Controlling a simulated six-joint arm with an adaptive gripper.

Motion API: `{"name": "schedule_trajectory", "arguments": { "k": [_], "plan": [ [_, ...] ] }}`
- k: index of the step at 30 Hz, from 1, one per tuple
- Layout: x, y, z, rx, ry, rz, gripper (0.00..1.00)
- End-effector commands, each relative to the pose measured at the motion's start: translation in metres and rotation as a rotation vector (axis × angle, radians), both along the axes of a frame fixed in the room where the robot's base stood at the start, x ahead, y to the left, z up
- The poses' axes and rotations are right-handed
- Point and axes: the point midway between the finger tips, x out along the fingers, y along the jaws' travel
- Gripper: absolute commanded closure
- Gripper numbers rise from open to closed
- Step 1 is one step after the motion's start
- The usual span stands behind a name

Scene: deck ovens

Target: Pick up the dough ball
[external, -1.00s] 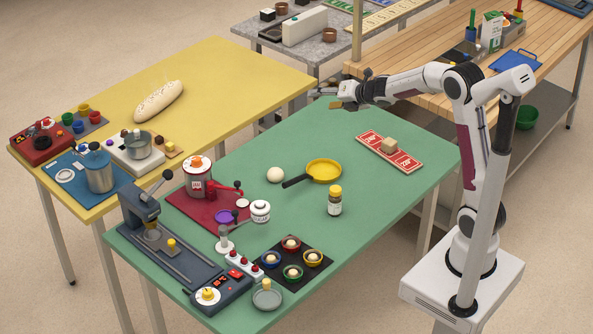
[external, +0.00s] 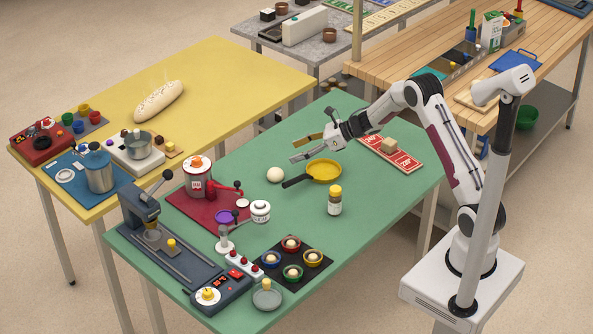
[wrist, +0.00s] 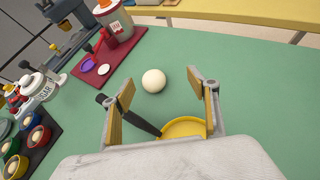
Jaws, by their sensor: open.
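The dough ball (external: 275,175) is a round, cream-coloured ball resting on the green table (external: 370,205), left of a yellow frying pan (external: 324,171) in the external view. My gripper (external: 300,149) is open and empty, held above the table behind the pan and to the ball's upper right. In the wrist view the dough ball (wrist: 154,80) lies ahead of my open fingers (wrist: 162,93), apart from them and roughly in line with the gap. The pan (wrist: 184,128) shows low between the fingers, partly hidden by my gripper.
The pan's black handle (external: 296,182) points toward the ball and ends close below it. A yellow-capped jar (external: 335,201) stands in front of the pan. A red mat (external: 405,160) with a tan block lies at the right. A red board (external: 190,213) with a machine stands left.

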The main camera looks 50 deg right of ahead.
Motion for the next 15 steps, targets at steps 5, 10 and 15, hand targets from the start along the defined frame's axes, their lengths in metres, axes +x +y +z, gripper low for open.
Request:
{"name": "schedule_trajectory", "arguments": {
  "k": [5, 10, 15],
  "plan": [
    [-0.008, 0.007, -0.025, -0.032, -0.032, 0.108, 0.40],
    [-0.011, 0.010, -0.033, -0.044, -0.049, 0.153, 0.40],
    [-0.012, 0.010, -0.035, -0.047, -0.051, 0.161, 0.40]
  ]
}}
